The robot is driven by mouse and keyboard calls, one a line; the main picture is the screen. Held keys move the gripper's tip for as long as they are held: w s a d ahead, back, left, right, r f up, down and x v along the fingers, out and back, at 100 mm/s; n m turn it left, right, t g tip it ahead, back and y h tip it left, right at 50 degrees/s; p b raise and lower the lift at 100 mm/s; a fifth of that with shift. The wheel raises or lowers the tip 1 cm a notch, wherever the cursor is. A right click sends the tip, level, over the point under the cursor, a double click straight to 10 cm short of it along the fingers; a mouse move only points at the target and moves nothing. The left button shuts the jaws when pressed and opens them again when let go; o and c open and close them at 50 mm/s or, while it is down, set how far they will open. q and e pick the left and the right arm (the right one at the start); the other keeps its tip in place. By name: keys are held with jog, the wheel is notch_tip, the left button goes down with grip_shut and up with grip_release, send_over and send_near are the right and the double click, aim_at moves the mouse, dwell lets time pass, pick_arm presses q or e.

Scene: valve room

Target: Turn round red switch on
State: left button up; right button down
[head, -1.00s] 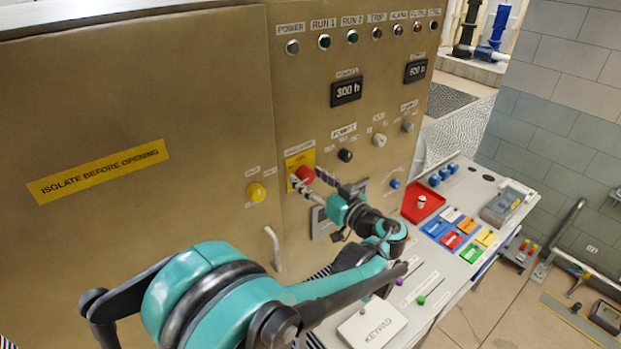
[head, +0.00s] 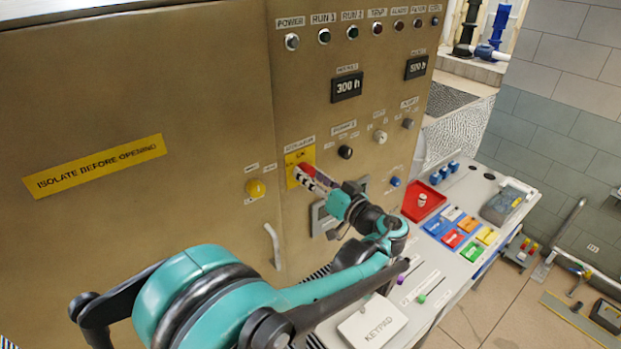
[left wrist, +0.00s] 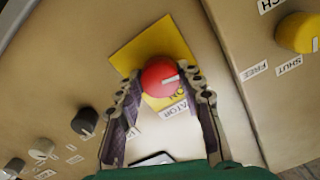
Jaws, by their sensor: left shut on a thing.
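The round red switch (head: 302,171) sits on a yellow plate (head: 291,160) on the brass-coloured cabinet panel. My right gripper is not in view.
A yellow knob (head: 256,188) is left of the switch, and a black knob (head: 345,152) is right of it. A handle (head: 273,245) sticks out below. A bench with a red tray (head: 411,211) and a keypad (head: 371,322) stands at right.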

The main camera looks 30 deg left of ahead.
pick_arm(q)
jog(key=shift+m+t+b, duration=0.4)
jog(key=shift+m+b, duration=1.55)
jog(key=shift+m, duration=5.85)
jog(key=o, duration=1.2)
jog(key=shift+c, duration=0.2)
